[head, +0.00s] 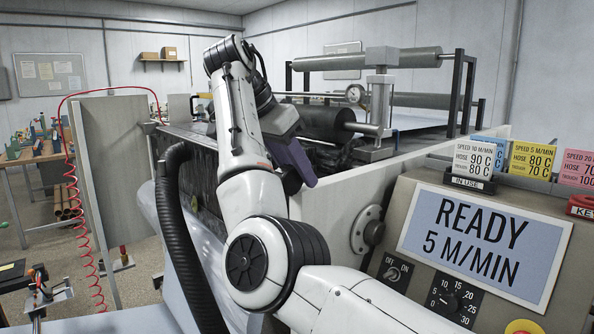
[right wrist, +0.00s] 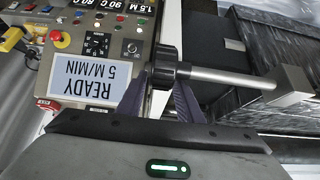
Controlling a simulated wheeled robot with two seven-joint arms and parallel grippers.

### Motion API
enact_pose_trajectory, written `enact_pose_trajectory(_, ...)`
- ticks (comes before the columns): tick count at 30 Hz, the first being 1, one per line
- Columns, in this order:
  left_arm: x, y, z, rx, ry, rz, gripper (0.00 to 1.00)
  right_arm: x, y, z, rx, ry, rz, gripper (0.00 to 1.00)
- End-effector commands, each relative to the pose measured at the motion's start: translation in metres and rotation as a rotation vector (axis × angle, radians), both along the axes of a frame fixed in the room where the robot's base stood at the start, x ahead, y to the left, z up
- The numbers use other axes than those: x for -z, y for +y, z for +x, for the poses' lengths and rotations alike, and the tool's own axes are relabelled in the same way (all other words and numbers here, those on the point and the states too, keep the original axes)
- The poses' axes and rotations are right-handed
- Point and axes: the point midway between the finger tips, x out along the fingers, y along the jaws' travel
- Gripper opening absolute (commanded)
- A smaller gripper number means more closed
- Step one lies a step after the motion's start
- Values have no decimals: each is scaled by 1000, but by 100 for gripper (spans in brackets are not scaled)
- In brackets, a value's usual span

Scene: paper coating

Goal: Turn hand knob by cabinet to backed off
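A black hand knob (right wrist: 163,68) on a bright metal shaft (right wrist: 230,78) shows in the right wrist view, beside the light edge of the cabinet. My right gripper (right wrist: 166,88) has its two dark purple fingers spread apart, one on each side of the knob's near end. I cannot tell whether they touch it. In the head view my right gripper (head: 300,170) points down beside the pale machine side, and this knob cannot be made out behind it. My left gripper is out of view.
The cabinet carries a display (head: 482,238) reading READY 5 M/MIN, a speed dial (head: 449,304) and an on/off switch (head: 393,272). A round flange (head: 367,229) is on the pale side panel. A black hose (head: 182,235) hangs left of my right arm.

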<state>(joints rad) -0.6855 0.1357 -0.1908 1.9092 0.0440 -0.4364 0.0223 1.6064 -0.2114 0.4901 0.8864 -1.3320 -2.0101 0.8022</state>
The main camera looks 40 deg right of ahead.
Motion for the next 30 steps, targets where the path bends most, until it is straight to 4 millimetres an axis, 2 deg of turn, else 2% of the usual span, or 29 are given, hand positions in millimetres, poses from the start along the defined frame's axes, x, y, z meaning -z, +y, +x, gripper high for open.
enact_pose_trajectory(13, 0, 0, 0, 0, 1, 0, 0, -6, 4, 0, 1, -1, 0, 42)
enact_pose_trajectory(25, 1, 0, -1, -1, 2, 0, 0, -66, 46, -3, -6, -2, 0, 42)
enact_pose_trajectory(30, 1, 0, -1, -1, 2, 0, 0, -76, 52, -4, 1, 4, 4, 42)
